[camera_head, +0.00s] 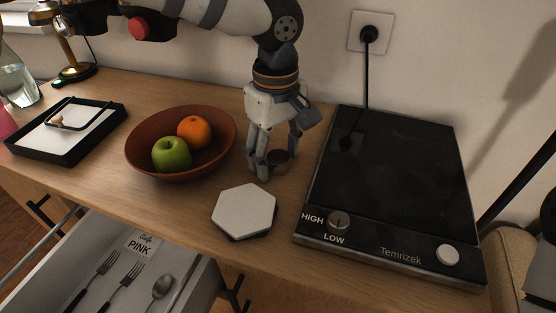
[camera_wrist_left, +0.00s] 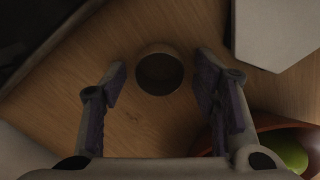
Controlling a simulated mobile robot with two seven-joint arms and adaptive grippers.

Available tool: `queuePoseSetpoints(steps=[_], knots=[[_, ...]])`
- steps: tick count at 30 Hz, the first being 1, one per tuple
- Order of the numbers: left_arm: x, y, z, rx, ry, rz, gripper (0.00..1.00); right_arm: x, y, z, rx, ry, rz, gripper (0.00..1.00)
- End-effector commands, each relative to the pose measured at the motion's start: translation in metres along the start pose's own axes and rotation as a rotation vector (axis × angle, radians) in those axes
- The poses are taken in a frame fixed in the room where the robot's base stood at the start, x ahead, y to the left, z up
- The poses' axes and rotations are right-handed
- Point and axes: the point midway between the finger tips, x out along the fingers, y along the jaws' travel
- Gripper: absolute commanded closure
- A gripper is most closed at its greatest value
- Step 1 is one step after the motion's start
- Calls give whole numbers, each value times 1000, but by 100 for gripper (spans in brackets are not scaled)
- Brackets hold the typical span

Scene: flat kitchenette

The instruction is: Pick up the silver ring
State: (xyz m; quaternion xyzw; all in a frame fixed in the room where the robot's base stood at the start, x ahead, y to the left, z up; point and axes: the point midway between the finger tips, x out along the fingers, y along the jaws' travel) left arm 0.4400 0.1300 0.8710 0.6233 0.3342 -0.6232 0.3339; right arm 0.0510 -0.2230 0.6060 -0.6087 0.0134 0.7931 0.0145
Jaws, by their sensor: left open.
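The silver ring (camera_head: 279,165) is a small, dark grey, short round band on the wooden counter, between the bowl and the hot plate. My left gripper (camera_head: 277,157) points down over it, fingers open, and partly hides it. In the left wrist view the ring (camera_wrist_left: 160,87) lies between the two spread fingertips of the left gripper (camera_wrist_left: 160,72), with a visible gap on each side. I see no finger closed on it.
A brown bowl (camera_head: 140,158) with an apple and an orange stands left of the gripper. A white hexagonal plate (camera_head: 245,210) lies in front. A black hot plate (camera_head: 395,180) is close on the right. A cutlery drawer (camera_head: 180,285) hangs open below.

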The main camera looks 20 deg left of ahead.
Motion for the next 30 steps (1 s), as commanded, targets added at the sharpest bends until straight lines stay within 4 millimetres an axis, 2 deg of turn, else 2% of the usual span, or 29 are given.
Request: queuePoseSetpoints(steps=[3, 4, 9, 18, 22, 26, 30], knots=[[-1, 0, 0, 0, 0, 1, 45, 0, 0, 0, 0, 1, 0, 25], [-1, 0, 0, 0, 0, 1, 50, 0, 0, 0, 0, 1, 0, 25], [-1, 0, 0, 0, 0, 1, 88, 0, 0, 0, 0, 1, 0, 25], [-1, 0, 0, 0, 0, 1, 88, 0, 0, 0, 0, 1, 0, 25], [-9, 1, 0, -1, 0, 4, 88, -1, 0, 0, 0, 2, 0, 25], [-33, 1, 0, -1, -1, 6, 88, -2, 0, -1, 0, 7, 0, 25], [-76, -28, 9, 1, 5, 15, 88, -18, -1, -10, 0, 52, -2, 25]])
